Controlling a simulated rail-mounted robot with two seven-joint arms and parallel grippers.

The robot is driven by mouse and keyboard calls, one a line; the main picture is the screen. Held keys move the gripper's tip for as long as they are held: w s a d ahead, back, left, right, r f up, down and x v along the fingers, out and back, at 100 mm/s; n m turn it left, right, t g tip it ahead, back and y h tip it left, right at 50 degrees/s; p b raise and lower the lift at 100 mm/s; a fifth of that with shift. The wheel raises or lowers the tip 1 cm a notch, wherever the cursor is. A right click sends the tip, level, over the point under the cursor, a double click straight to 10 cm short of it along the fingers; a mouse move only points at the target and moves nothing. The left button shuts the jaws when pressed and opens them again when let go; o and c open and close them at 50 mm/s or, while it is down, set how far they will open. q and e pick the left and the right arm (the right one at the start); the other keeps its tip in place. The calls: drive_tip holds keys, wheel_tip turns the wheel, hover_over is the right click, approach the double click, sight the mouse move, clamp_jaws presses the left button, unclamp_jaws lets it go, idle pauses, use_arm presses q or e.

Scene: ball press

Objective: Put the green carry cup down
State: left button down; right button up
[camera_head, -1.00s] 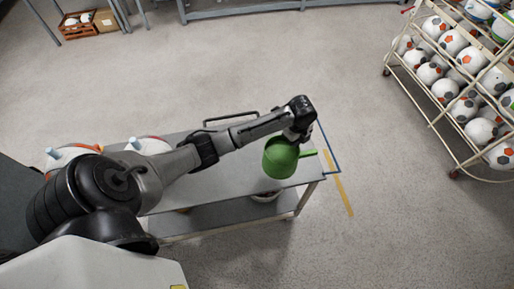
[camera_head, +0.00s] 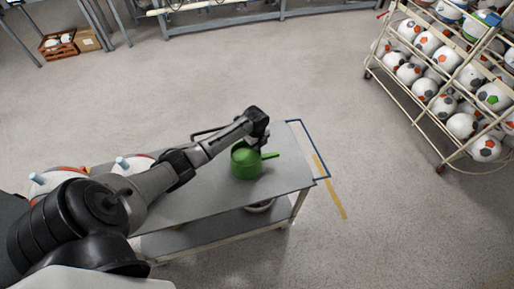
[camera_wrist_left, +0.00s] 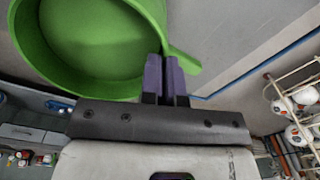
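The green carry cup (camera_head: 244,165), with a straight green handle pointing right, is upright over the grey top of the cart (camera_head: 205,200), near its right end. I cannot tell whether its base touches the top. My left gripper (camera_head: 258,144) is at the cup's far side, by the root of the handle. The cup's open mouth and inside (camera_wrist_left: 90,45) show there and look empty. My right gripper is not in view.
Two white-and-orange balls (camera_head: 60,178) (camera_head: 133,164) with light blue pegs are at the cart's left end, partly behind my left arm. A bowl-like thing (camera_head: 260,206) is on the lower shelf. A rack of balls (camera_head: 440,85) stands right; floor between is clear.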

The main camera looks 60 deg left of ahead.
sight(257, 152)
use_arm(q)
drive_tip(key=shift+f, duration=1.55)
drive_tip(key=c, duration=1.3)
unclamp_jaws()
drive_tip(key=shift+c, duration=0.2)
drive_tip(key=shift+d, duration=0.1)
